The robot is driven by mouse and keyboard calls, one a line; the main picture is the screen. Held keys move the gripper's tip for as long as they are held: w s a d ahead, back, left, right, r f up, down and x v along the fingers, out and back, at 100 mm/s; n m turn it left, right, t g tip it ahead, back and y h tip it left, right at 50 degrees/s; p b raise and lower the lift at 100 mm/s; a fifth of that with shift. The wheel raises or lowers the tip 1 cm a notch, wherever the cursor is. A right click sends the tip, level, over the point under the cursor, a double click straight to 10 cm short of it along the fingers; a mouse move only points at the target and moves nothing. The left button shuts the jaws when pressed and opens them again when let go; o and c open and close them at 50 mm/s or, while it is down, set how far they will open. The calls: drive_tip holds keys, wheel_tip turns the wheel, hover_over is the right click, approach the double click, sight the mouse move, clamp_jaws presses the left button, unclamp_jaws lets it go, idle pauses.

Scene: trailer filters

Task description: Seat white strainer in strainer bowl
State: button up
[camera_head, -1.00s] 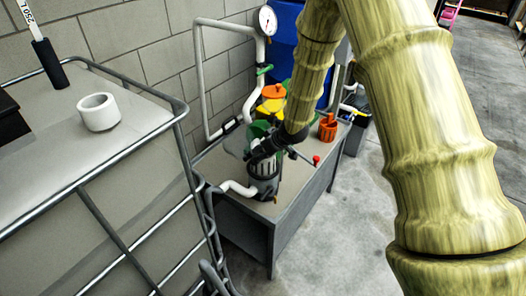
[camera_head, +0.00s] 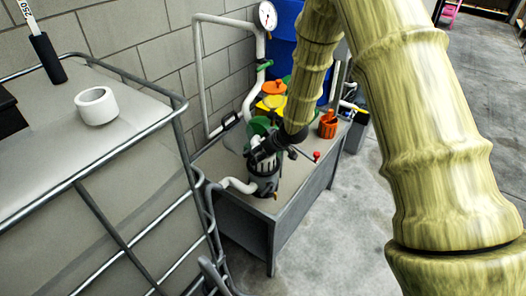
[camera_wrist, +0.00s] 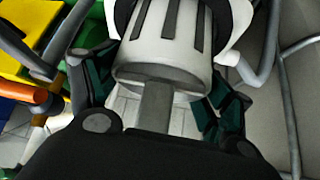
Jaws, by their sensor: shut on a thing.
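The white strainer, a pale cylinder with dark slots (camera_wrist: 168,52), fills the top middle of the wrist view. My gripper (camera_wrist: 160,92) has its dark teal fingers on either side of it and is shut on it. In the head view my gripper (camera_head: 266,150) is low over the bench, at the end of my yellow-green arm. The strainer bowl (camera_head: 265,187) stands on the bench directly below, with a white pipe at its left. My gripper hides much of the bowl's top, and I cannot tell how deep the strainer sits in it.
A white pipe with a pressure gauge (camera_head: 267,16) rises behind the bench (camera_head: 240,222). Orange and yellow parts (camera_head: 273,88) stand behind my gripper. An orange holder (camera_head: 328,125) and a red knob (camera_head: 317,155) are to the right. A white ring (camera_head: 96,108) lies on the caged tank at left.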

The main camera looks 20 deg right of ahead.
drive_tip(key=shift+f+b, duration=0.65)
drive_tip(key=shift+f, duration=0.8)
drive_tip(key=o, duration=1.1)
drive_tip(key=v, duration=1.2)
drive_tip(key=s+a+f+m+g+p, duration=0.1)
drive_tip(key=s+a+f+m+g, duration=0.15)
drive_tip(key=s+f, duration=0.85)
drive_tip(key=s+f+m+g+h+p, duration=0.1)
drive_tip(key=s+f, duration=0.4)
drive_tip(key=s, duration=0.5)
drive_tip(key=s+f+m+g+h+p, duration=0.1)
drive_tip(key=s+f, duration=0.4)
drive_tip(key=s, duration=0.5)
drive_tip(key=s+f+m+g+h+p, duration=0.1)
drive_tip(key=s+f, duration=0.4)
drive_tip(key=s, duration=0.6)
drive_tip(key=shift+a+g, duration=0.15)
drive_tip(key=shift+g, duration=0.4)
